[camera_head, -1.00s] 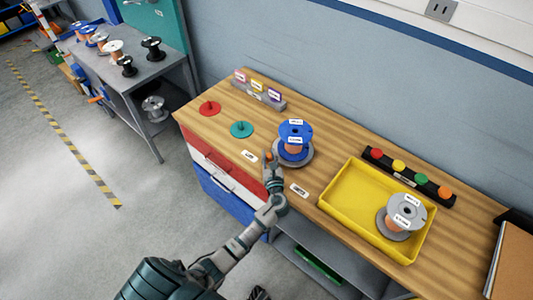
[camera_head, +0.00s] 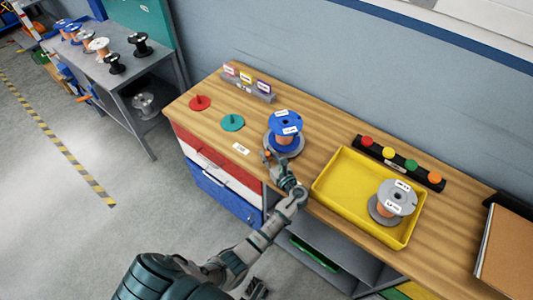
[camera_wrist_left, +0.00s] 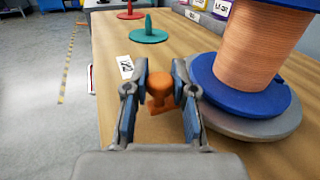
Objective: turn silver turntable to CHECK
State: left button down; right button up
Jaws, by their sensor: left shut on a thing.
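The silver turntable (camera_head: 299,147) is a grey disc near the table's front edge. A spool with blue flanges (camera_head: 283,119) and copper-coloured winding stands on it; the winding (camera_wrist_left: 252,45) fills the upper right of the left wrist view. An orange knob (camera_wrist_left: 161,86) sits at the disc's near side. My left gripper (camera_head: 267,157) is shut on the knob, with one finger on each side in the wrist view (camera_wrist_left: 160,100). A white label (camera_head: 241,148) lies left of the disc, its text too small to read. My forearm covers the table edge right of the gripper. My right gripper is not in view.
A yellow tray (camera_head: 328,190) holding a grey spool (camera_head: 397,196) is to the right. Behind it is a black strip of coloured buttons (camera_head: 398,161). Red (camera_head: 200,103) and teal (camera_head: 232,122) pegged discs stand left, near a grey label block (camera_head: 250,88).

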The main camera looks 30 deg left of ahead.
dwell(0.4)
pick_arm(q)
jog(key=c, duration=1)
grip_release()
jog(key=shift+w, duration=0.1)
jog(key=v, duration=1.2)
jog(key=shift+d+f, duration=0.1)
jog(key=shift+w, duration=0.1)
